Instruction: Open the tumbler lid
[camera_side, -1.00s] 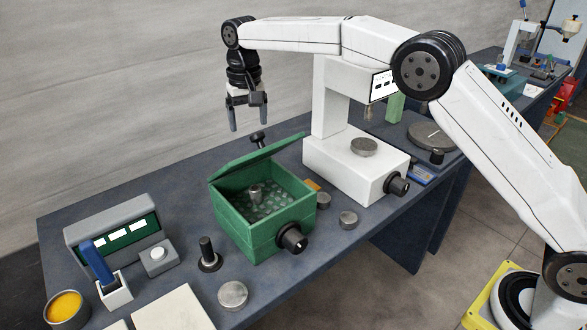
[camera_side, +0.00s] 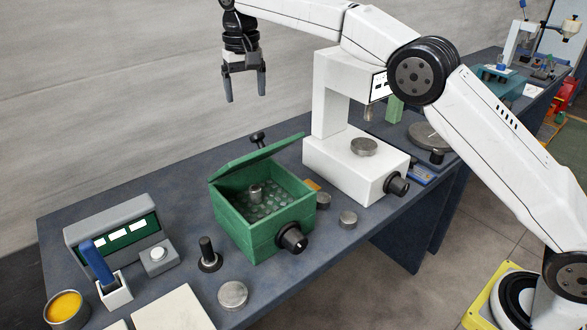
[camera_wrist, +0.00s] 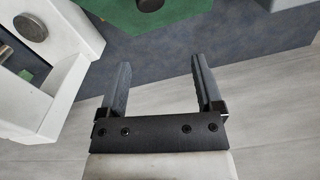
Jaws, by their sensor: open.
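The tumbler is a green box (camera_side: 247,234) on the bench with a black knob on its front. Its green lid (camera_side: 258,161) stands raised and tilted at the back, with a dark knob (camera_side: 257,139) at its far edge. Inside lie several small pieces and a short metal post. My gripper (camera_side: 245,98) is open and empty, in the air above and behind the lid, touching nothing. In the wrist view my open gripper (camera_wrist: 155,70) has nothing between its fingers, and the green lid (camera_wrist: 185,8) and its knob (camera_wrist: 150,4) show at the top.
A white press-like machine (camera_side: 350,165) stands right of the box. A grey control panel (camera_side: 115,232), a dark upright post (camera_side: 208,255), metal discs (camera_side: 233,294) and a cup of yellow stuff (camera_side: 66,308) are on the left and front. The wall (camera_side: 110,100) is behind the bench.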

